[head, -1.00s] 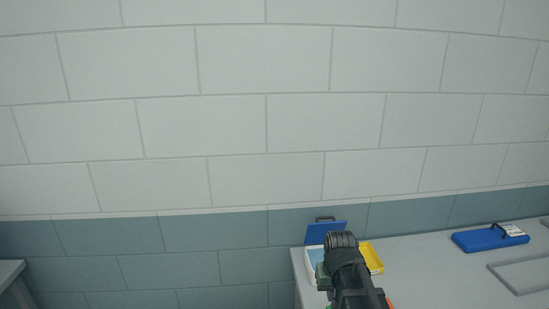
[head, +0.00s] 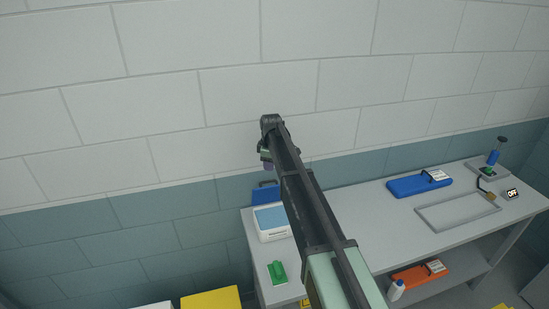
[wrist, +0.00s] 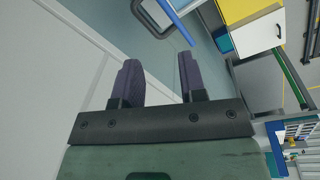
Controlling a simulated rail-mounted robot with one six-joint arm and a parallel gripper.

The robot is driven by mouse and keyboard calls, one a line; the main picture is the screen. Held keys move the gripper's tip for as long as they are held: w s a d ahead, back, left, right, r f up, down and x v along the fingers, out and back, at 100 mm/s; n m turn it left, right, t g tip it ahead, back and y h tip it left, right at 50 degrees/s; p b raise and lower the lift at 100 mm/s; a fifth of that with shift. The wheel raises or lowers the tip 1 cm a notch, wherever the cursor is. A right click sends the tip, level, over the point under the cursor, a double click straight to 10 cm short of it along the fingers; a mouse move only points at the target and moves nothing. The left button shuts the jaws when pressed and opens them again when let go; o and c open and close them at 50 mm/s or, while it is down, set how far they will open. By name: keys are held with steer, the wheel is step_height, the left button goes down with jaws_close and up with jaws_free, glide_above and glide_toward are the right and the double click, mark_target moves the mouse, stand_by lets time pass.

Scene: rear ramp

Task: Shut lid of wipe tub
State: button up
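The wipe tub (head: 268,236) is a white box with a light-blue top, at the back left corner of the grey table in the head view. Its blue lid (head: 265,194) stands upright at the tub's back, open. My gripper (head: 267,166) is above the tub, near the wall, apart from the lid. My arm hides the tub's right side. In the wrist view my gripper (wrist: 160,75) has its two dark fingers apart with nothing between them. A blue bar with a pale frame shows beyond the fingers there; I cannot tell if it is the tub.
A green object (head: 277,272) lies on the table (head: 350,205) in front of the tub. A blue case (head: 420,184) and a grey tray (head: 458,212) are to the right. An orange item (head: 418,274) is on the lower shelf. The wall (head: 180,110) rises close behind.

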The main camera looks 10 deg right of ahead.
mark_target(268, 190)
steer(key=w+f+n+b, duration=0.1)
steer(key=f+b, duration=0.2)
steer(key=w+f+n+b, duration=0.1)
steer(key=f+n+b, duration=0.1)
steer(key=f+b, duration=0.2)
steer(key=w+f+n+b, duration=0.2)
steer(key=f+b, duration=0.2)
steer(key=shift+f, duration=0.25)
steer(key=shift+r, duration=0.15)
steer(key=shift+s+n, duration=0.1)
steer(key=shift+n, duration=0.2)
jaws_close()
